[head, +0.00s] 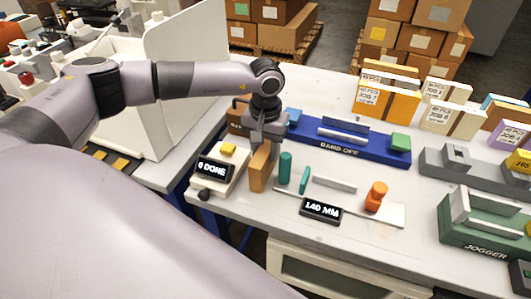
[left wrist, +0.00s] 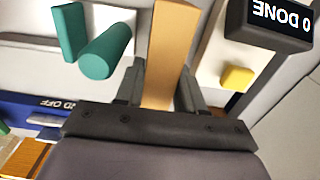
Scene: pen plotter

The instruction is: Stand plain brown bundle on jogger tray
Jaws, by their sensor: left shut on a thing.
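The plain brown bundle (head: 260,170) is a narrow tan block standing upright at the front left of the table, beside the "0 DONE" unit. My left gripper (head: 264,145) points down from above and is shut on its upper part. In the left wrist view the bundle (left wrist: 162,50) runs between the fingers (left wrist: 161,88). I cannot tell whether its lower end touches the table. The green jogger (head: 485,232), with its tray and upright pale plates, stands at the right edge, well away from the bundle. My right gripper is out of view.
The blue "BAND OFF" unit (head: 345,137) lies behind. A "140 MM" display (head: 320,210) and orange knob (head: 376,196) are in front. Labelled bundles (head: 385,100) stand at the back.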

